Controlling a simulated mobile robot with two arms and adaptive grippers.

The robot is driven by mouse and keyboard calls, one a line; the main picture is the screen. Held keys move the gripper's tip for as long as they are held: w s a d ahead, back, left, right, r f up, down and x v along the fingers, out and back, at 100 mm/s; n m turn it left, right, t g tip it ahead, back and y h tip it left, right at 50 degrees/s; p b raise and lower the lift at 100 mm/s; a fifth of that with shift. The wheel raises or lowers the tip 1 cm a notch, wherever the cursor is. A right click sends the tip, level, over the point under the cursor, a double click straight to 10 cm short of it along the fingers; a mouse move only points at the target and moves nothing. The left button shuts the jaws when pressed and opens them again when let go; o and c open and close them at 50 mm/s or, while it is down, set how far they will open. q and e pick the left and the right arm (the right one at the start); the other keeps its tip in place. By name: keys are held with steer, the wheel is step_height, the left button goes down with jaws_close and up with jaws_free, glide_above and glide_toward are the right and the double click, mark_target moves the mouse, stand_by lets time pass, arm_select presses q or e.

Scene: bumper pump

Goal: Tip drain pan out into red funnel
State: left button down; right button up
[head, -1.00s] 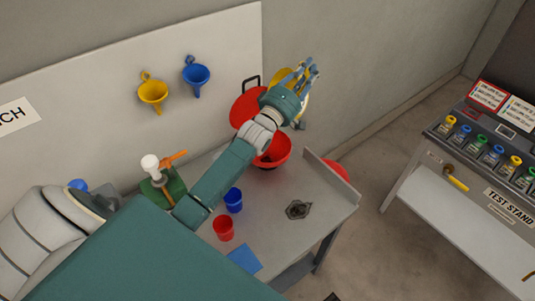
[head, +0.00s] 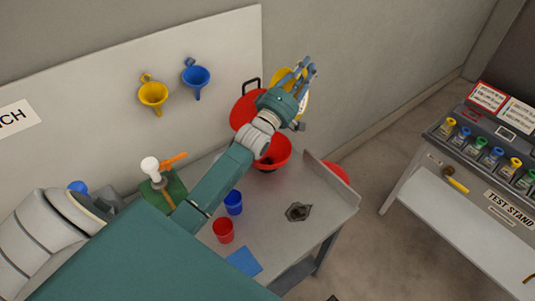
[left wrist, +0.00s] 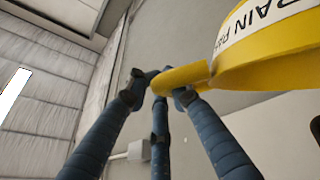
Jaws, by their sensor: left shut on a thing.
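The yellow drain pan (left wrist: 270,35) carries dark lettering and fills the upper right of the left wrist view. My left gripper (left wrist: 160,88) is shut on its handle (left wrist: 182,77). In the head view, my left gripper (head: 303,72) is raised above the far end of the bench and hides most of the drain pan (head: 280,77). The red funnel (head: 277,152) is a wide red bowl shape on the bench below the gripper, partly covered by my arm. Whether anything is in the pan cannot be seen. My right gripper is out of view.
A red round container (head: 243,106) with a black handle stands behind my arm. A blue cup (head: 233,203) and a red cup (head: 223,231) stand on the bench (head: 265,215). Yellow (head: 153,95) and blue (head: 196,77) funnels hang on the wall. A test stand (head: 460,222) is right.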

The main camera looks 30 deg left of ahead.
arm_select(q)
steer(key=shift+n+t+y, duration=0.4)
steer(key=shift+n+t, duration=0.3)
steer(key=shift+t, duration=0.1)
steer(key=shift+s+a+r+b, duration=0.25)
steer(key=shift+s+r+b, duration=0.15)
steer(key=shift+r+b, duration=0.35)
steer(key=shift+s+a+r+b, duration=0.25)
steer(key=shift+s+r+b, duration=0.25)
steer(key=shift+r, duration=0.45)
steer(key=shift+s+a+r+b, duration=0.3)
steer(key=shift+r+b, duration=0.4)
steer(key=shift+r, duration=0.15)
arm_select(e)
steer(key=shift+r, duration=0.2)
arm_select(q)
steer(key=shift+s, duration=0.1)
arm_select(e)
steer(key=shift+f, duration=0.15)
arm_select(q)
steer(key=shift+s+a+f+n+t+b, duration=0.2)
steer(key=shift+s+f+n+t+b, duration=0.1)
steer(key=shift+b, duration=0.6)
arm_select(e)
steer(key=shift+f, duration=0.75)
